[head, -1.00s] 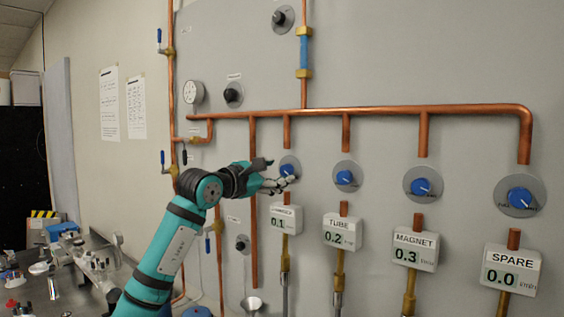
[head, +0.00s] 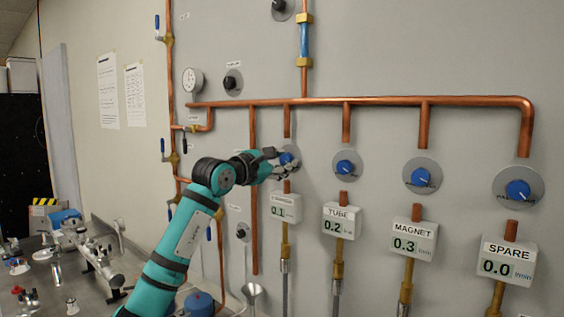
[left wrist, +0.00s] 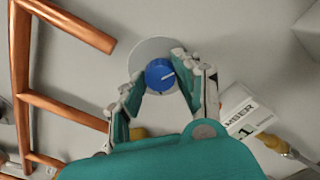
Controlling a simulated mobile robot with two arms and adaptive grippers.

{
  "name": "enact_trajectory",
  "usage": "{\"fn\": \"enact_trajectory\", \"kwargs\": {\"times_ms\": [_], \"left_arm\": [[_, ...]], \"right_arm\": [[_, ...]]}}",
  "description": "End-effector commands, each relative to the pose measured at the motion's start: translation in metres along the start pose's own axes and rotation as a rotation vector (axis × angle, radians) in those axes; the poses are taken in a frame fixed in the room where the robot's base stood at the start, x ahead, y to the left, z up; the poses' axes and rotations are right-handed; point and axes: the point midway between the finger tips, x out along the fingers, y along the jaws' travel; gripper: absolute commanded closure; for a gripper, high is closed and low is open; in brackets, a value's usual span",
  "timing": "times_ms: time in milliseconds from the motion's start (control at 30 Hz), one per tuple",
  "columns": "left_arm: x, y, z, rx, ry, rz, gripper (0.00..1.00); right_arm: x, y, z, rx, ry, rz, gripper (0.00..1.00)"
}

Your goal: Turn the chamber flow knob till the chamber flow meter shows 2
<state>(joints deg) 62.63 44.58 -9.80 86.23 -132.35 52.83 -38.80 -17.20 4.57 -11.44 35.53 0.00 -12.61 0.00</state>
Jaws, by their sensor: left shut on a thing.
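The blue chamber flow knob (left wrist: 159,75) sits on a round grey plate on the wall, with a white pointer line on it. My left gripper (left wrist: 154,82) has its two fingers on either side of this knob and is shut on it. In the head view the knob (head: 287,158) is partly hidden by my left gripper (head: 281,160). The chamber flow meter (head: 285,207) below it reads 0.1. Part of this meter (left wrist: 242,113) also shows in the left wrist view. My right gripper is not in view.
To the right are similar blue knobs over the tube meter (head: 342,221), magnet meter (head: 414,239) and spare meter (head: 507,261). A copper pipe (head: 380,101) runs above the knobs. A cluttered bench (head: 40,275) stands at the lower left.

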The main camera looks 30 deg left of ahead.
Motion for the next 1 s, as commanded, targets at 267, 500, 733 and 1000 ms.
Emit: {"fn": "enact_trajectory", "kwargs": {"times_ms": [267, 500, 733, 1000], "left_arm": [[0.000, -0.001, -0.001, -0.027, 0.001, -0.002, 1.00], [0.000, -0.001, -0.001, -0.146, 0.001, -0.001, 1.00], [0.000, -0.002, -0.002, -0.346, 0.001, -0.001, 1.00], [0.000, -0.002, -0.002, -0.603, 0.002, -0.001, 1.00]], "right_arm": [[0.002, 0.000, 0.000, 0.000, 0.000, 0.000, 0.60], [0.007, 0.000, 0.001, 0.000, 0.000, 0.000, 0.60], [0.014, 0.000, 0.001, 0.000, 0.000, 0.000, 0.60], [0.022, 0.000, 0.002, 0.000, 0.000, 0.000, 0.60]]}}
